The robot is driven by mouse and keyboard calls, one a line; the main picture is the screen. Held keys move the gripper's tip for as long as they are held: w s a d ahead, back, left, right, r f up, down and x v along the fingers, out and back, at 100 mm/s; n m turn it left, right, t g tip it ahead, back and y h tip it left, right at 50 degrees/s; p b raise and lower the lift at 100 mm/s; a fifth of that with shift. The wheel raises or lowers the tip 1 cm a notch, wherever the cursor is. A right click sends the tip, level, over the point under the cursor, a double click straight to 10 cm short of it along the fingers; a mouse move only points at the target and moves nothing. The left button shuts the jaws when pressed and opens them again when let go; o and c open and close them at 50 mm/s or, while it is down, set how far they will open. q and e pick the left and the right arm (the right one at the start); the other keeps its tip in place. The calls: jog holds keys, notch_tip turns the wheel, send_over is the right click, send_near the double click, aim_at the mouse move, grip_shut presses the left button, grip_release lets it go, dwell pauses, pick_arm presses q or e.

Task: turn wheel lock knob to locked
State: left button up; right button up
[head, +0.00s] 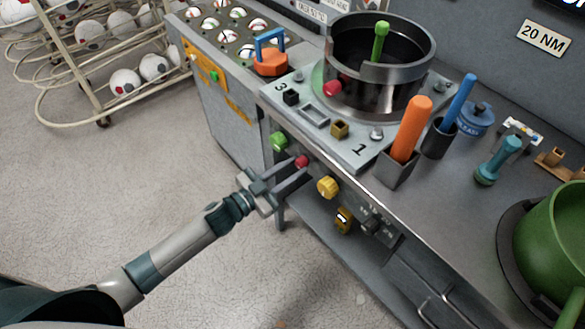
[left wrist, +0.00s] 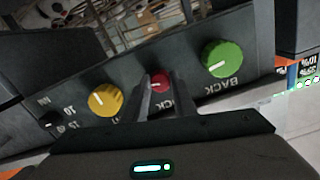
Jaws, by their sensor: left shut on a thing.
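The red knob (head: 302,161) sits on the front panel of the bench, between a green knob (head: 279,141) and a yellow knob (head: 327,187). My left gripper (head: 293,172) reaches in from the left and is shut on the red knob. In the left wrist view the red knob (left wrist: 159,83) shows between the two fingers, which cover part of it and of its label. The green knob (left wrist: 221,58) and the yellow knob (left wrist: 105,100) stand clear on either side, each with a white pointer line. The red knob's pointer is too small to read. My right gripper is not in view.
Above the panel stands a round metal drum (head: 350,90) on a plate. An orange-handled tool (head: 411,130) and a blue-handled one (head: 461,100) stand in holders to its right. A ball rack (head: 100,75) is at the back left. The floor at left is clear.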

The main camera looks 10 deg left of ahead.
pick_arm(q)
jog(key=m, duration=0.4)
jog(key=shift+m, duration=0.3)
jog(key=m, duration=0.3)
jog(key=shift+a+m, duration=0.1)
jog(key=shift+m, duration=0.2)
jog(key=m+b, duration=0.1)
jog(key=m, duration=0.2)
jog(key=shift+w+m, duration=0.1)
jog(key=shift+m, duration=0.2)
jog(key=shift+r+m+b, duration=0.1)
jog(key=shift+m+b, duration=0.25)
jog(key=shift+m, duration=1.45)
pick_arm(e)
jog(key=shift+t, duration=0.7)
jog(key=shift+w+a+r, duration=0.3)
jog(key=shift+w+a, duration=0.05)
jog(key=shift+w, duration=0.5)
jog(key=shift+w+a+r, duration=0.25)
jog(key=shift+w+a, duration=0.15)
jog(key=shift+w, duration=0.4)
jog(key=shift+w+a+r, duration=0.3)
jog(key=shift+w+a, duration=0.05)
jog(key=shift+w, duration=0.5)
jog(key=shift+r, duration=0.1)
pick_arm(q)
jog(key=o, duration=1)
jog(key=shift+o, duration=0.2)
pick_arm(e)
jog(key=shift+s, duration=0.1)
